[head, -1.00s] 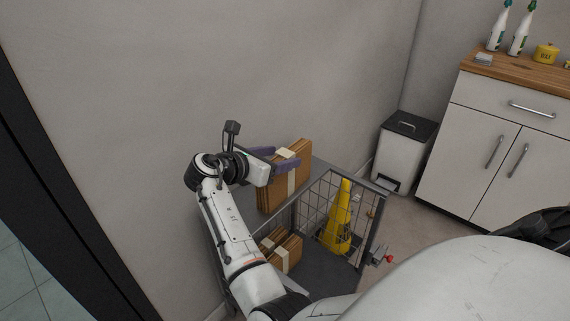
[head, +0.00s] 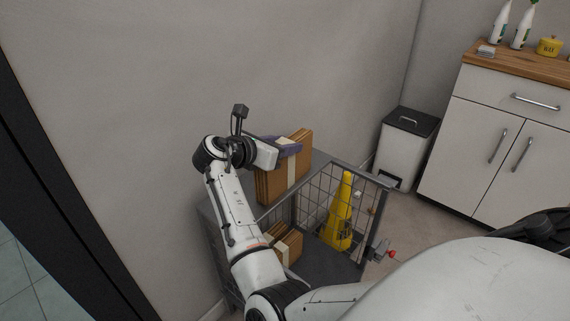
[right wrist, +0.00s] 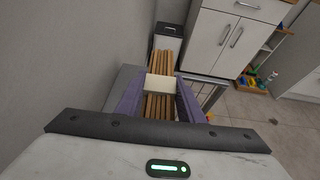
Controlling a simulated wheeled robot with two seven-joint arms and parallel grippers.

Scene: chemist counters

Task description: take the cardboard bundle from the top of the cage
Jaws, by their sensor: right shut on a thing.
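The cardboard bundle (head: 270,183), brown flattened sheets with a pale band, stands upright at the top of the grey wire cage (head: 375,178). My right gripper (head: 288,144) reaches over it from the left, its purple fingers on either side of the bundle's upper part and shut on it. In the right wrist view the bundle (right wrist: 160,106) and its pale band lie between the two fingers. I cannot tell whether its bottom edge touches the cage top. My left gripper is not in view.
Inside the cage are another cardboard bundle (head: 292,247) and a yellow cone-shaped object (head: 341,215). A wall (head: 300,60) runs close behind. A white bin with a black lid (head: 405,150) and a white cabinet (head: 480,150) stand to the right.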

